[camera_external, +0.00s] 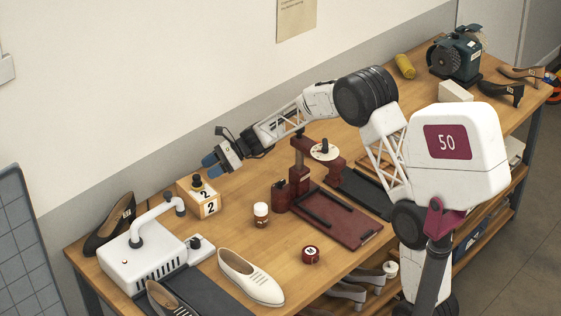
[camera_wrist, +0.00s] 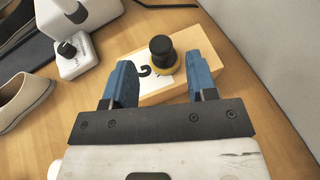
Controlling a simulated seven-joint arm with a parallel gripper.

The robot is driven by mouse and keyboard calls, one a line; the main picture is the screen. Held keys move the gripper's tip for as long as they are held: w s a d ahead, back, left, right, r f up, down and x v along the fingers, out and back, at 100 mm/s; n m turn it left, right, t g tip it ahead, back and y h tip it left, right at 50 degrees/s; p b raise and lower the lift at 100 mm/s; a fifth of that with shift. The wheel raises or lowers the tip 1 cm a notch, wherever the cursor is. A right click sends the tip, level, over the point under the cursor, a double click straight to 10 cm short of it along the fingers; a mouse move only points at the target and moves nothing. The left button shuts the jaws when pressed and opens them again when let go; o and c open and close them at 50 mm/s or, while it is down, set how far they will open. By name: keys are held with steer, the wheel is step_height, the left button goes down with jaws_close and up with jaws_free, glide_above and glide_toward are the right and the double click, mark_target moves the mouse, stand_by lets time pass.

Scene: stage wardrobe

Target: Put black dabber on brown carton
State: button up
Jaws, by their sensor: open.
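The brown carton (camera_external: 207,207) stands near the wall side of the table, with white labels marked 2. It also shows in the wrist view (camera_wrist: 212,50). The black dabber (camera_wrist: 160,47), with a yellowish ring at its base, stands upright on the carton's top. It shows small in the external view (camera_external: 197,184). My gripper (camera_external: 210,164) is open and empty, just above the carton. In the wrist view its two blue fingers lie apart on either side of the dabber, with a visible gap to it.
A white machine (camera_external: 128,266) with a curved arm is left of the carton, beside a dark shoe (camera_external: 113,228). A small cup (camera_external: 261,212), red tin (camera_external: 311,254) and cream shoe (camera_external: 252,278) stand in front. A dark red press (camera_external: 345,218) is to the right.

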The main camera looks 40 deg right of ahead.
steer(key=s+a+r+n+g+h, duration=0.15)
steer(key=s+r+n, duration=0.25)
steer(key=s, duration=0.5)
steer(key=s+r+n+g+h, duration=0.1)
steer(key=s+r+n+h, duration=0.2)
steer(key=s, duration=0.5)
steer(key=s+r+n+g, duration=0.1)
steer(key=s+r+n, duration=0.35)
steer(key=s, duration=0.45)
steer(key=s+d+n+h, duration=0.2)
steer(key=s+n, duration=0.1)
steer(key=s, duration=0.7)
steer(key=s+d+r+n+h, duration=0.1)
steer(key=s+d+n+h, duration=0.1)
steer(key=s, duration=0.8)
steer(key=s+d+r+n+t+h, duration=0.1)
steer(key=s+d+n+h, duration=0.2)
steer(key=s+n, duration=0.3)
steer(key=s+h, duration=0.1)
steer(key=s, duration=0.3)
steer(key=shift+s, duration=0.25)
